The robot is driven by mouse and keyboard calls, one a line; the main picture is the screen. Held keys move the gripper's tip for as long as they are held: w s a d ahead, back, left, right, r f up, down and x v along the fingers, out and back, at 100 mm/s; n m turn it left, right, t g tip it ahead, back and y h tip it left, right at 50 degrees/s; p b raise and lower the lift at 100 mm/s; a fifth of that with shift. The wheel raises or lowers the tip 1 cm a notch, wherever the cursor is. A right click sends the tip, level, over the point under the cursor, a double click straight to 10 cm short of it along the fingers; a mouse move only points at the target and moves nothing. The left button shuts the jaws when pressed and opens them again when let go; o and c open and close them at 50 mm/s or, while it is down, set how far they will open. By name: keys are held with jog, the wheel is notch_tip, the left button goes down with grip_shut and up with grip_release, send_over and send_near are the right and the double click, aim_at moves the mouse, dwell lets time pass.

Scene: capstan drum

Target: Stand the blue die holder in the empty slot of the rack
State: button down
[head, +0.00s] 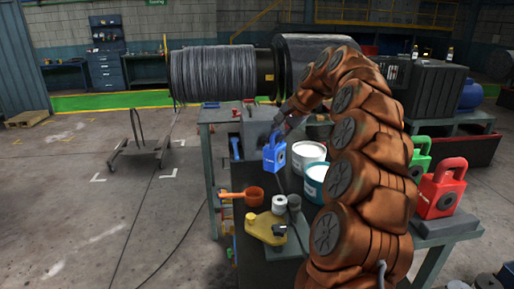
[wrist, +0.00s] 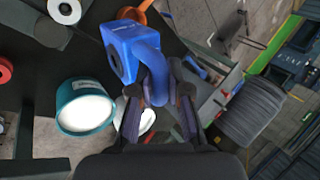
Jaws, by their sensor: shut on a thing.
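The blue die holder (head: 274,157) is a block with a round hole and a loop handle. It hangs in the air over the dark workbench, left of the white-filled buckets. My gripper (head: 279,133) is shut on its handle from above. In the wrist view the blue die holder (wrist: 120,52) shows with its loop between the fingers of my gripper (wrist: 158,92). A red die holder (head: 440,190) and a green one (head: 420,160) stand at the right on a grey rack or bench (head: 447,230). My arm hides part of that area; I cannot make out the empty slot.
A teal bucket (head: 314,190) and a white bucket (head: 307,151) stand close right of the blue holder. An orange ladle (head: 252,195), a grey-white spool (head: 279,205) and a yellow tool (head: 264,229) lie in front. A large cable drum (head: 215,75) is behind. Floor at left is mostly clear.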

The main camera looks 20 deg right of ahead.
jog(key=s+d+r+m+t+h+p, duration=0.1)
jog(key=s+d+r+m+h+p, duration=0.4)
jog(key=d+r, duration=0.8)
jog(key=s+d+r+m, duration=0.3)
jog(key=s+d, duration=0.4)
jog(key=s, duration=0.3)
jog(key=shift+d+m, duration=0.35)
jog(key=shift+m, duration=0.45)
jog(key=shift+s+f, duration=0.1)
jog(key=shift+f, duration=0.1)
jog(key=shift+f, duration=1)
jog(key=shift+f+b, duration=1.05)
jog(key=shift+f, duration=0.5)
jog(key=c, duration=1.1)
grip_release()
jog(key=shift+f, duration=0.1)
jog(key=shift+o, duration=0.5)
